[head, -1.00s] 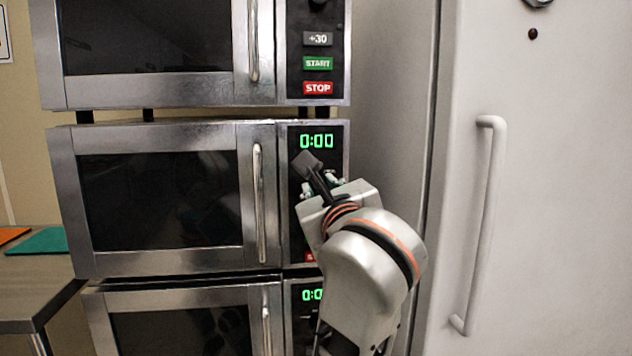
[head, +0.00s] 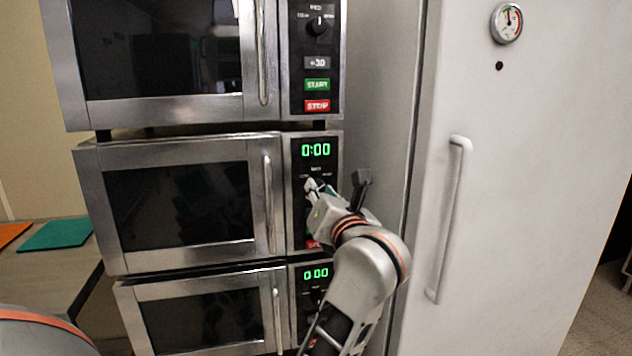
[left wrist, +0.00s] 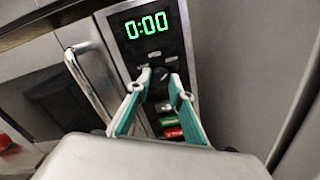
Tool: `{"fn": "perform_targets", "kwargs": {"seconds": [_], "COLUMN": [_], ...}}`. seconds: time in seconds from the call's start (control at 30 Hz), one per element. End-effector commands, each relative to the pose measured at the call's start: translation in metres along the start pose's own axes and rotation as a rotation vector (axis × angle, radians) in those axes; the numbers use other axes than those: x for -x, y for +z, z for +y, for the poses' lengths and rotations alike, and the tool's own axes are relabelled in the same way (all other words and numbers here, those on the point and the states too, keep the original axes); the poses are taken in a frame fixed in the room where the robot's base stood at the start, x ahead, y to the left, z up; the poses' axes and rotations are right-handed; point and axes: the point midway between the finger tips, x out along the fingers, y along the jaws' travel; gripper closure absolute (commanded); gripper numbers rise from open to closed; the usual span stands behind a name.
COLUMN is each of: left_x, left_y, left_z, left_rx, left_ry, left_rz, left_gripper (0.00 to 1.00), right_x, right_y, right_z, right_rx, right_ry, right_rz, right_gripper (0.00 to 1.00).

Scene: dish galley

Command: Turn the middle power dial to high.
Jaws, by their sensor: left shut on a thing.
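The middle microwave (head: 180,262) has a green 0:00 display with the middle power dial just below it. My left gripper (head: 317,187) is at that dial and hides most of it in the head view. In the left wrist view, the two teal-backed fingers (left wrist: 160,88) reach the control panel and are shut on the dark dial (left wrist: 162,74) between their tips. The dial's pointer is hidden, so its setting cannot be told. My right gripper is not in view.
Another microwave (head: 190,112) is above and a third (head: 200,277) below. A white door with a long handle (head: 452,220) stands to the right. A counter (head: 40,275) with a teal mat (head: 56,235) is at the left.

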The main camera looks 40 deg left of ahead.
Motion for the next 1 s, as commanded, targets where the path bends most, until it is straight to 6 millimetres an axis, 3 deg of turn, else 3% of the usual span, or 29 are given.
{"fn": "perform_targets", "kwargs": {"seconds": [0.23,0.7,0.73,0.8,1.0], "left_x": [-0.0005,-0.0008,-0.0008,-0.0007,-0.0004], "left_y": [-0.0001,-0.0018,-0.0018,-0.0017,-0.0008], "left_z": [0.0009,-0.0001,-0.0001,-0.0001,0.0001], "left_rx": [-0.068,-0.083,-0.083,-0.083,-0.081], "left_ry": [0.001,0.001,0.001,0.001,0.001], "left_rz": [0.002,0.003,0.003,0.003,0.001], "left_gripper": [1.0,1.0,0.77,0.62,0.62], "right_x": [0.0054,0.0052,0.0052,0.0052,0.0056], "right_y": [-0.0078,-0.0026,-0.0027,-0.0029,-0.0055], "right_z": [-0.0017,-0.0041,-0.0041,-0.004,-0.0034], "right_rx": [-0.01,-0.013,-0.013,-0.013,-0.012], "right_ry": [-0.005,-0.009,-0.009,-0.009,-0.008], "right_rz": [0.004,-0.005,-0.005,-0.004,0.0], "right_gripper": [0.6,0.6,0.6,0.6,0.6]}}
